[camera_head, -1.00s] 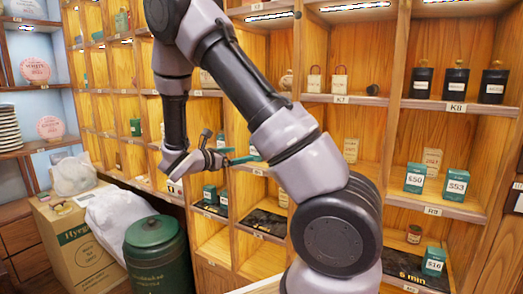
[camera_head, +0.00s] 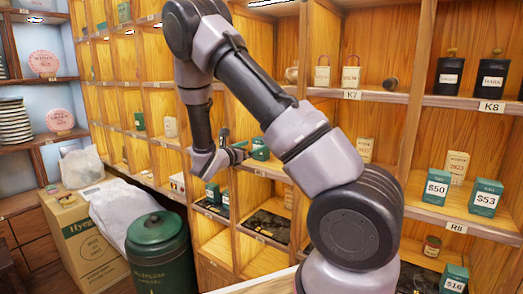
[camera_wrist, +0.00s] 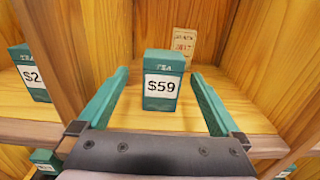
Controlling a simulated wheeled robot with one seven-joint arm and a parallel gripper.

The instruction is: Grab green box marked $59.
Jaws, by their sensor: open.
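The green box marked $59 (camera_wrist: 162,78) stands upright on a wooden shelf compartment in the wrist view, its label facing me. My gripper (camera_wrist: 160,74) is open, with one teal finger on each side of the box and a visible gap at both sides. The fingers point into the compartment, and nothing is held. In the head view my gripper (camera_head: 238,153) is at the shelf front, beside a green box (camera_head: 261,149) that is partly hidden; its label is not readable there.
A tan box (camera_wrist: 183,42) stands behind the $59 box. Wooden dividers flank the compartment. A green box marked $2-something (camera_wrist: 34,75) is in the compartment to the left. In the head view, boxes marked $50 (camera_head: 437,188) and $53 (camera_head: 485,198) stand on the right.

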